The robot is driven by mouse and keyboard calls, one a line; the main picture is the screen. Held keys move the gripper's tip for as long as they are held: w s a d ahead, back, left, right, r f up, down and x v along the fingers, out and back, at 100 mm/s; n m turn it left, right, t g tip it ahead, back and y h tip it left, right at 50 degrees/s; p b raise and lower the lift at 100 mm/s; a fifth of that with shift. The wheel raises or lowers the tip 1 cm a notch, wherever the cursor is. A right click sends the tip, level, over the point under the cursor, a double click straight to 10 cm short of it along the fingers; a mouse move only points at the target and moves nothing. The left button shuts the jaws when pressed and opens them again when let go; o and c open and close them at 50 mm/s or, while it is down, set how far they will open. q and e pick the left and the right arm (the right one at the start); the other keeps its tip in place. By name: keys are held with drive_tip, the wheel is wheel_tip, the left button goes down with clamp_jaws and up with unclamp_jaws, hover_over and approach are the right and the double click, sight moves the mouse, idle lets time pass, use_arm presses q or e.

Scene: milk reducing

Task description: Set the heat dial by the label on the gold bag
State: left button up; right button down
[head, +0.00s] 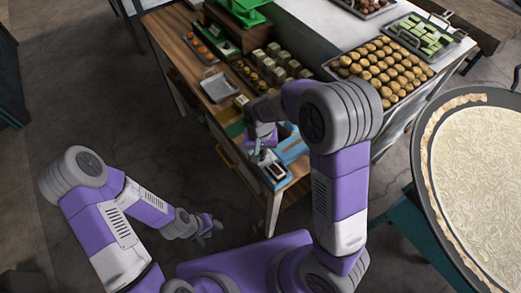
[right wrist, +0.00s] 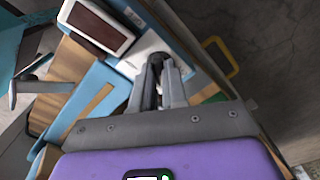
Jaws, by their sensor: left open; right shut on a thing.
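My right gripper (head: 261,154) is over the front end of the wooden table. In the right wrist view its fingers (right wrist: 160,72) are shut on a small dark knob, apparently the heat dial (right wrist: 152,88), beside a white panel (right wrist: 150,48). The fingers hide most of the dial, and its setting cannot be read. A blue unit with a dark, white-rimmed block (right wrist: 96,25) is next to it; the block also shows in the head view (head: 277,171). My left gripper (head: 209,232) is open and empty above the floor. I cannot make out the gold bag or its label.
The wooden table (head: 170,35) holds a metal tray (head: 220,86), small pale boxes and a green scale (head: 240,10). A tray of brown rolls (head: 380,68) is at the upper right. A large round pan (head: 480,160) stands at the right. Floor at left is clear.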

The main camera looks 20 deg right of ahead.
drive_tip(key=m, duration=0.3)
drive_tip(key=shift+r+p, duration=0.1)
drive_tip(key=shift+p, duration=0.2)
drive_tip(key=m+p, duration=0.1)
drive_tip(key=m, duration=0.1)
drive_tip(key=shift+m, duration=0.3)
drive_tip(key=m+p, duration=0.2)
drive_tip(key=m, duration=0.3)
drive_tip(key=shift+m+p, duration=0.3)
drive_tip(key=shift+p, duration=0.05)
drive_tip(key=c, duration=1.2)
unclamp_jaws()
drive_tip(key=shift+o, duration=0.2)
wheel_tip(320, 180, up, 8)
drive_tip(key=shift+f+p, duration=0.25)
drive_tip(key=shift+p, duration=0.2)
